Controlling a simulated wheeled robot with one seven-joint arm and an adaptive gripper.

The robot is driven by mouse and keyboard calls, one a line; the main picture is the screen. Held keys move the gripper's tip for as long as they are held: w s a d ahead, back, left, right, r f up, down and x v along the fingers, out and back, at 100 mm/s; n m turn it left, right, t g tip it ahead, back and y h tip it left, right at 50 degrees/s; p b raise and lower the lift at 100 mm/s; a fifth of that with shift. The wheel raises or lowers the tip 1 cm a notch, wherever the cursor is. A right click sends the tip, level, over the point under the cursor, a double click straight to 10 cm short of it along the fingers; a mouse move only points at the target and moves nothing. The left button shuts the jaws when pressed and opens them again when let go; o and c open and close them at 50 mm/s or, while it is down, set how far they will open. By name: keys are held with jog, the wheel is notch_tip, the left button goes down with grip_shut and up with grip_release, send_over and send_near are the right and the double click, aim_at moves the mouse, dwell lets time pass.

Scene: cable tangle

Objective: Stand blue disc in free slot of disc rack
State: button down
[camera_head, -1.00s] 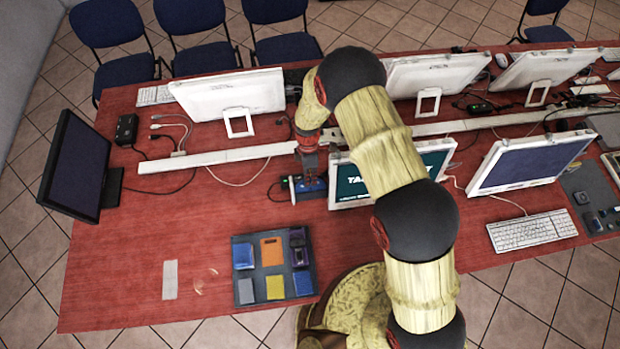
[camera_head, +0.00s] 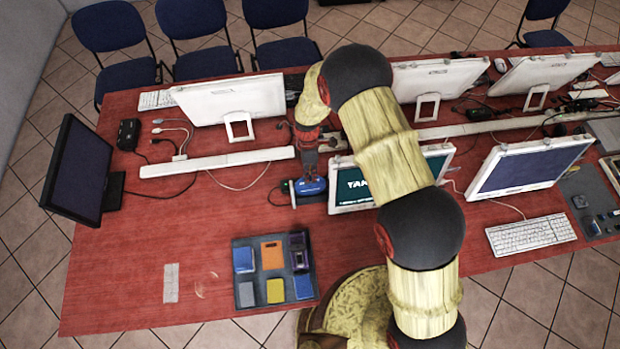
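My gripper (camera_head: 309,172) points down at the middle of the red table, just left of a monitor with a dark green screen. A small blue rounded thing (camera_head: 311,187), which may be the blue disc, shows directly below the fingers. At this size I cannot tell whether the fingers hold it or only hover over it. A small thing with a white and green upright edge (camera_head: 292,192) stands just left of the blue thing. It may be part of the disc rack, but its slots cannot be made out. My arm and gripper hide part of this spot.
A dark tray (camera_head: 259,292) with blue, orange, yellow and other coloured items lies near the front edge. A white cable channel (camera_head: 218,161) runs behind. The lit monitor (camera_head: 350,187) stands close on the right. The red table (camera_head: 190,225) is clear to the left.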

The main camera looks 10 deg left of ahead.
jog(key=p+v, duration=0.2)
jog(key=v, duration=0.7)
dwell(0.7)
jog(key=shift+s+f, duration=0.1)
jog(key=shift+s, duration=0.05)
